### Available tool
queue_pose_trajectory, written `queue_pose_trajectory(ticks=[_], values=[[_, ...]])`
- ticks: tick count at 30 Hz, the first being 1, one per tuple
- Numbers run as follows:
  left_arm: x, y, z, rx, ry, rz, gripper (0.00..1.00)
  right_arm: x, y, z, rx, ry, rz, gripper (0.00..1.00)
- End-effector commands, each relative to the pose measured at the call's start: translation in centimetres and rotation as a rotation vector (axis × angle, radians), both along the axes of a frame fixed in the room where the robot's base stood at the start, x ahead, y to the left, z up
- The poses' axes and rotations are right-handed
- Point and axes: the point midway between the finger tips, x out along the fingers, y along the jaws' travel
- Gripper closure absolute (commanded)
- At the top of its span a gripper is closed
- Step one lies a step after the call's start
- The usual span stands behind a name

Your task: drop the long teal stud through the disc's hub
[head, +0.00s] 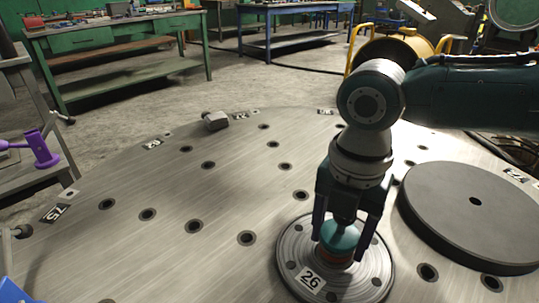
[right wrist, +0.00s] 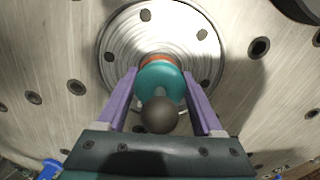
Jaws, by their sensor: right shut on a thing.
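My right gripper (head: 342,235) has its two fingers down on either side of the teal stud (head: 340,236), shut on it. The stud is above the middle of the round metal disc (head: 290,251) marked 26. In the right wrist view the stud's teal collar (right wrist: 160,84) shows between the purple fingers, with a dark round knob at the near end. A red-orange band (right wrist: 158,60) lies between collar and disc (right wrist: 122,32). The hub opening and the stud's lower end are hidden, so I cannot tell how deep it sits. My left gripper is not in view.
The disc lies on a large round metal table (head: 190,190) with several holes. A dark thick round plate (head: 445,215) with a small centre hole lies to the right. A grey block (head: 215,121) sits near the far rim. The table's left half is mostly clear.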

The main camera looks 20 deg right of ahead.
Motion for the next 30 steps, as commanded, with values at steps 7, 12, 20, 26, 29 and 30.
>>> queue_pose_trajectory(ticks=[7, 12, 20, 26, 29, 30], values=[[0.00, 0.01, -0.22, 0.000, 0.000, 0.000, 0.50, 0.03, 0.02, -0.37, 0.001, -0.001, 0.000, 0.90], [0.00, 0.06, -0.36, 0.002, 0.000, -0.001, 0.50, 0.02, 0.00, -0.63, 0.001, -0.001, 0.000, 0.90], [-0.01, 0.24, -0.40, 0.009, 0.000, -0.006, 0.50, 0.03, 0.02, -0.69, 0.001, -0.001, 0.000, 0.90], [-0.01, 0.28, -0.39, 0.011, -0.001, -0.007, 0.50, 0.03, 0.02, -0.68, 0.001, -0.001, 0.000, 0.20], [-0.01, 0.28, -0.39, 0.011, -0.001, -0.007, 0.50, 0.03, 0.02, -0.69, 0.001, -0.001, 0.000, 0.20], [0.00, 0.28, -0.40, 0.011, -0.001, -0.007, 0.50, 0.02, 0.01, -0.70, 0.001, -0.001, 0.000, 0.20]])
